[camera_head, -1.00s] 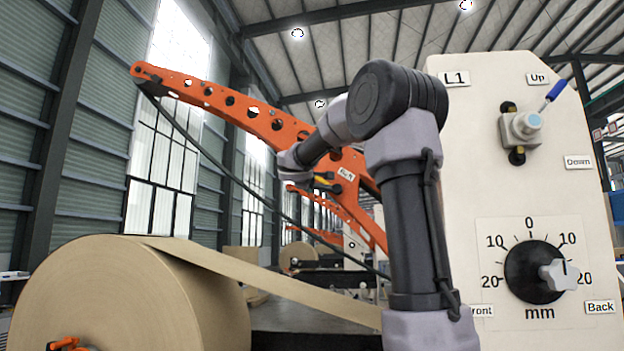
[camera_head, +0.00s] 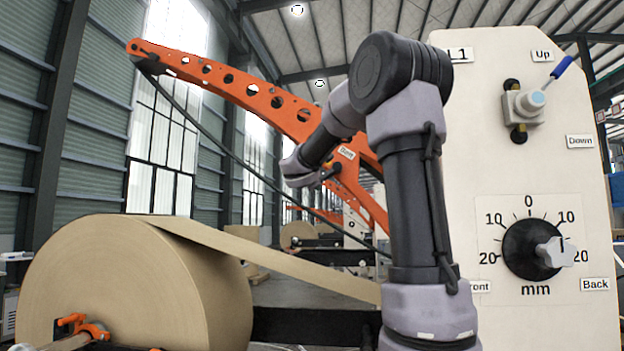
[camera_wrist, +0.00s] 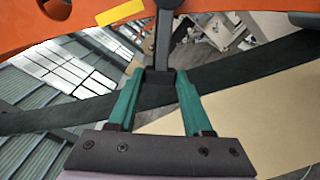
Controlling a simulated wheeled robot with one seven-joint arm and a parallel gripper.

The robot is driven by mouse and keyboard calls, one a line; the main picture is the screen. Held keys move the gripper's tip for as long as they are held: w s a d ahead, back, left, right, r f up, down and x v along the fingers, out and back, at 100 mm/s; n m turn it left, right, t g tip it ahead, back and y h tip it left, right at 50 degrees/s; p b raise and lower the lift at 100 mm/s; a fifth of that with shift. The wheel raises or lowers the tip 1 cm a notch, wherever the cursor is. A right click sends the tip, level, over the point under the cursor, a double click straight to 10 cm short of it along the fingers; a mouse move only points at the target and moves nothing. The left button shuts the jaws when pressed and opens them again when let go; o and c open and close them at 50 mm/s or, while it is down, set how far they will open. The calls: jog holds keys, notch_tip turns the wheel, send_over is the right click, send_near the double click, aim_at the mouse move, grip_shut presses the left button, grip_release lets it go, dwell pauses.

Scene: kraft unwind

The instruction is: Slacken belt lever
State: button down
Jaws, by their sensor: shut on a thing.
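The belt lever (camera_wrist: 166,28) is a dark grey bar by the orange arm (camera_wrist: 230,8) at the top of the wrist view. My gripper (camera_wrist: 162,76) has green fingers, shut on the lever's dark handle (camera_wrist: 158,90). The black belt (camera_wrist: 245,65) runs slantwise behind the fingers. In the head view it also slopes down (camera_head: 210,135) from the tip of the perforated orange arm (camera_head: 230,84). There my gripper (camera_head: 331,173) is small and partly hidden beside that arm, below its white label. The lever is hard to make out there.
A large kraft paper roll (camera_head: 120,285) stands at the lower left, its web (camera_head: 270,262) running right. A cream panel (camera_head: 480,190) at the right carries a blue-tipped switch (camera_head: 562,67) and a black mm dial (camera_head: 530,249). A yellow piece (camera_wrist: 120,10) lies near the lever.

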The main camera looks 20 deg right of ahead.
jog(key=shift+f+n, duration=0.3)
jog(key=shift+d, duration=0.1)
jog(key=shift+c, duration=1.6)
grip_release()
jog(key=shift+s, duration=0.1)
jog(key=v, duration=1.1)
